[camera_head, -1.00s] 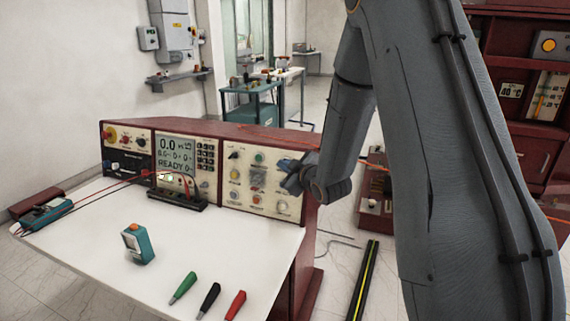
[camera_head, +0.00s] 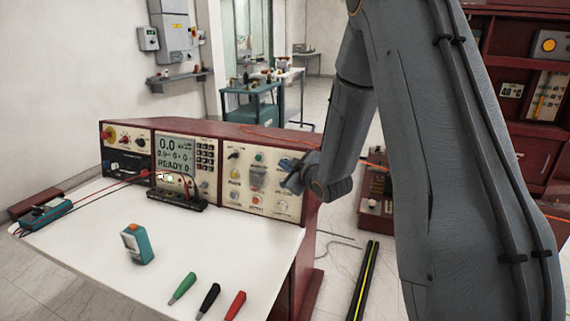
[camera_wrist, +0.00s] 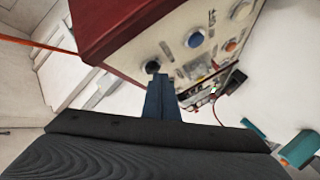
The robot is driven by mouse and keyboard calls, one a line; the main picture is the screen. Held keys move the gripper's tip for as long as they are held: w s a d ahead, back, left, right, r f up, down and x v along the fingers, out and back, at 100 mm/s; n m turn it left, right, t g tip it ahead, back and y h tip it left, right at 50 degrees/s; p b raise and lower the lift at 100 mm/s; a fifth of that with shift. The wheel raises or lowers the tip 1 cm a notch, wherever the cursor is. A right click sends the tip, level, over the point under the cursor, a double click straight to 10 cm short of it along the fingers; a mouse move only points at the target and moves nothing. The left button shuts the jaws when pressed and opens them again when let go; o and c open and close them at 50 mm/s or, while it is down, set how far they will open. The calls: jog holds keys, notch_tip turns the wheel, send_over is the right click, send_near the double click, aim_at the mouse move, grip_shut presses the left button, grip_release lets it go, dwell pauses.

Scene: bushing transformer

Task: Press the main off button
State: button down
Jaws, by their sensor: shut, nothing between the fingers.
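The bench console holds a right control panel (camera_head: 246,211) with several round buttons and knobs. A red knob (camera_head: 109,134) on yellow is at the console's far left. I cannot read which is labelled main off. My gripper (camera_head: 284,164) is shut and empty at the panel's upper right, hiding part of it. In the wrist view, my blue fingers (camera_wrist: 162,88) point at the panel, close to a black knob (camera_wrist: 152,66).
A white tabletop (camera_head: 90,235) holds a teal handheld device (camera_head: 138,245), a meter (camera_head: 45,214) with red leads, and green, black and red probes (camera_head: 208,298). A red cabinet (camera_head: 530,150) stands at the right. Floor shows beyond the console's right end.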

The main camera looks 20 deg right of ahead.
jog(key=shift+w+d, duration=0.15)
jog(key=shift+w, duration=0.05)
dwell(0.3)
dwell(0.3)
jog(key=shift+s+a+r, duration=0.15)
jog(key=shift+s+a, duration=0.3)
jog(key=shift+s, duration=0.25)
jog(key=s+a, duration=0.1)
jog(key=s, duration=0.1)
jog(key=s+a+r+p, duration=0.1)
jog(key=s+a, duration=0.1)
jog(key=shift+r, duration=0.1)
dwell(0.3)
dwell(1.1)
